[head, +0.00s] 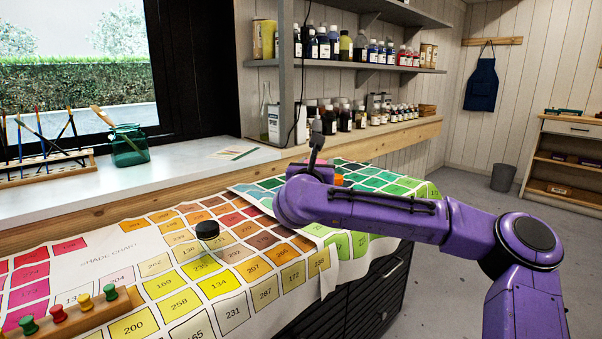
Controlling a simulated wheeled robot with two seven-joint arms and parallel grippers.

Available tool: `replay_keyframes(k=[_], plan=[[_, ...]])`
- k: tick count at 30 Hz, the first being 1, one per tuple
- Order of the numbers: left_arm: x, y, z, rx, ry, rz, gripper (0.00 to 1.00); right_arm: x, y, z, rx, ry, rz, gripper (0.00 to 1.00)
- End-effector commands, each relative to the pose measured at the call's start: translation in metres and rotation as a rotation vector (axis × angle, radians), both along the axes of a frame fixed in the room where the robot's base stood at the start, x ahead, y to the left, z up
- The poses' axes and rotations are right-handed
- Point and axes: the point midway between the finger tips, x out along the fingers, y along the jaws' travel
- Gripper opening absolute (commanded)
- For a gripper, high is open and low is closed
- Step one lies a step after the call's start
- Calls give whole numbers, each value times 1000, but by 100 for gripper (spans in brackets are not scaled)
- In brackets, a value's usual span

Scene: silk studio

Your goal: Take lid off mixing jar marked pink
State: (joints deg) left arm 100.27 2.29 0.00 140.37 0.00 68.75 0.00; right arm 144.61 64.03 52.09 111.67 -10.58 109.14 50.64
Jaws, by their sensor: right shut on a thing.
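My right gripper (317,148) is at the end of the purple arm, above the back part of the colour chart. It is small and dark here and points up. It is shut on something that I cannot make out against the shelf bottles. A small orange patch (339,180) shows just right of my wrist; I cannot tell what it belongs to. A round black lid-like piece (207,230) sits on the shade chart, apart from my gripper. No jar with a pink mark can be made out. My left gripper is not in view.
The shade chart (95,262) covers the cabinet top. A wooden rack with coloured knobs (68,319) is at the front left. A green glass jar (128,147) and a brush rack (50,168) stand on the sill. Shelves of bottles (360,46) are behind my right gripper.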

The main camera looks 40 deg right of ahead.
Motion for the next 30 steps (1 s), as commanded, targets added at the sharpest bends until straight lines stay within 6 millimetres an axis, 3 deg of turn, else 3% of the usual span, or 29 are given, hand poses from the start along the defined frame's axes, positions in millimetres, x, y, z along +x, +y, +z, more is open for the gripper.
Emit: replay_keyframes(k=[10,11,15,30], plan=[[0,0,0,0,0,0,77,-7,0,3,-1,1,0,22],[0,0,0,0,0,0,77,-7,0,3,-1,1,0,45],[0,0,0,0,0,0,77,-7,0,3,-1,1,0,0],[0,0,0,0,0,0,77,-7,0,3,0,0,0,0]])
